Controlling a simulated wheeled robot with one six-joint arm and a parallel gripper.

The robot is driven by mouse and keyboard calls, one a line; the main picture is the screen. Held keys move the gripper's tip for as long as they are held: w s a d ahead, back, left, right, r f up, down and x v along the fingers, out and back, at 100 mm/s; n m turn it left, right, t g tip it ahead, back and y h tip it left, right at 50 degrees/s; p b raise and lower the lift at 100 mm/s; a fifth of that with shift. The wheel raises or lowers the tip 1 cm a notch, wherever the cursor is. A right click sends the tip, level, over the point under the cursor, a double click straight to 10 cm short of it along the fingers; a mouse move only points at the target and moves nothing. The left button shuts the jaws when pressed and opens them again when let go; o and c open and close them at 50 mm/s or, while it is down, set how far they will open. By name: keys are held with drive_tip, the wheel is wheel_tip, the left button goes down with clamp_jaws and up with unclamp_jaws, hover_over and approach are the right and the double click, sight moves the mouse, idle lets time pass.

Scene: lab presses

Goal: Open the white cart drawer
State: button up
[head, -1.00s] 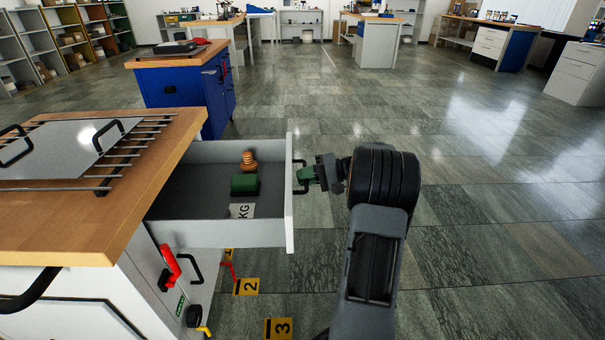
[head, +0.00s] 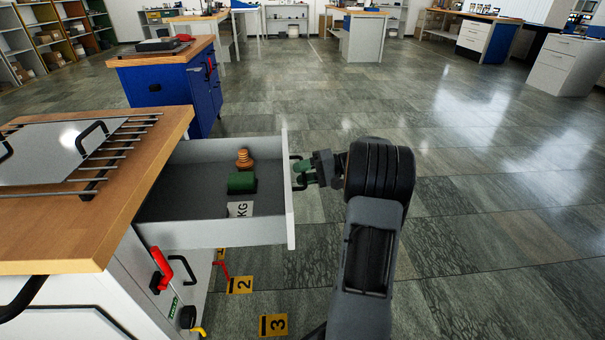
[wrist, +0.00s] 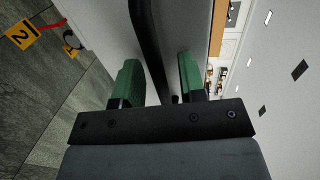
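The white cart (head: 120,285) stands at the left with a wooden top. Its top drawer (head: 210,235) is pulled far out to the right. A green block (head: 242,182), an orange-brown stacked piece (head: 244,159) and a label reading KG (head: 240,209) are inside it. The black drawer handle (head: 295,158) is on the outer face of the drawer front. My gripper (head: 304,172) is at this handle. In the wrist view the handle bar (wrist: 149,45) passes between my green fingers (wrist: 158,75), with a gap visible beside the right finger.
A metal plate with black handles (head: 60,150) lies on rods on the cart top. Floor markers 2 (head: 240,285) and 3 (head: 273,325) are near the cart. A blue cabinet (head: 160,92) stands behind. The floor to the right is clear.

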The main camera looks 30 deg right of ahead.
drive_tip(key=p+v, duration=0.4)
drive_tip(key=v, duration=1)
drive_tip(key=shift+a, duration=0.15)
drive_tip(key=a+r+n+g+h+p, duration=0.2)
drive_tip(key=a+r+g+h+p, duration=0.4)
drive_tip(key=a+r+p, duration=1.3)
drive_tip(key=s+a+r+n+t+h+p, duration=0.2)
drive_tip(key=s+a+r+n+h+p, duration=0.2)
drive_tip(key=s+a+r+h+p, duration=0.3)
drive_tip(key=s+a+r+p, duration=0.4)
drive_tip(key=a, duration=0.1)
drive_tip(key=shift+s+a+h, duration=0.25)
drive_tip(key=shift+a+h, duration=0.1)
drive_tip(key=shift+h, duration=0.05)
